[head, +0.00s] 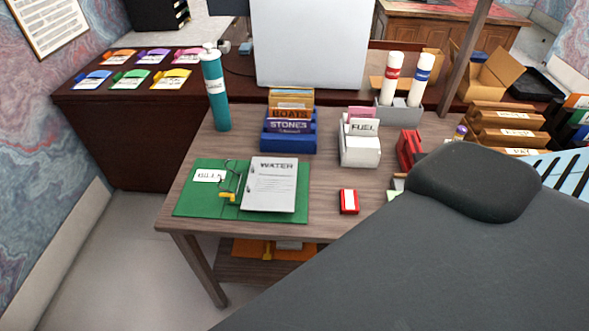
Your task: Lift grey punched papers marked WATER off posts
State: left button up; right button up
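The grey papers marked WATER (271,187) lie on the right half of an open green binder (190,203) on the wooden desk. Their left edge is by the binder's thin metal posts (231,172); whether the posts pass through the holes is too small to tell. A yellow lever (227,197) sits at the foot of the posts. A white label (208,175) is on the binder's left cover. Neither of my grippers shows, and nothing is seen touching the papers.
Behind the binder stand a teal bottle (215,92), a blue file box (288,143) and a white FUEL box (359,154). A red-and-white block (349,201) lies to the right. A large dark grey shape hides the lower right. Bare desk (325,195) shows beside the binder.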

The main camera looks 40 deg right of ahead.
aim_at(271, 185)
jog(key=i+j+z, duration=0.15)
jog(key=j+z, duration=0.15)
jog(key=z, duration=0.15)
jog(key=i+j+z, duration=0.1)
jog(key=j+z, duration=0.85)
jog(key=j, duration=0.2)
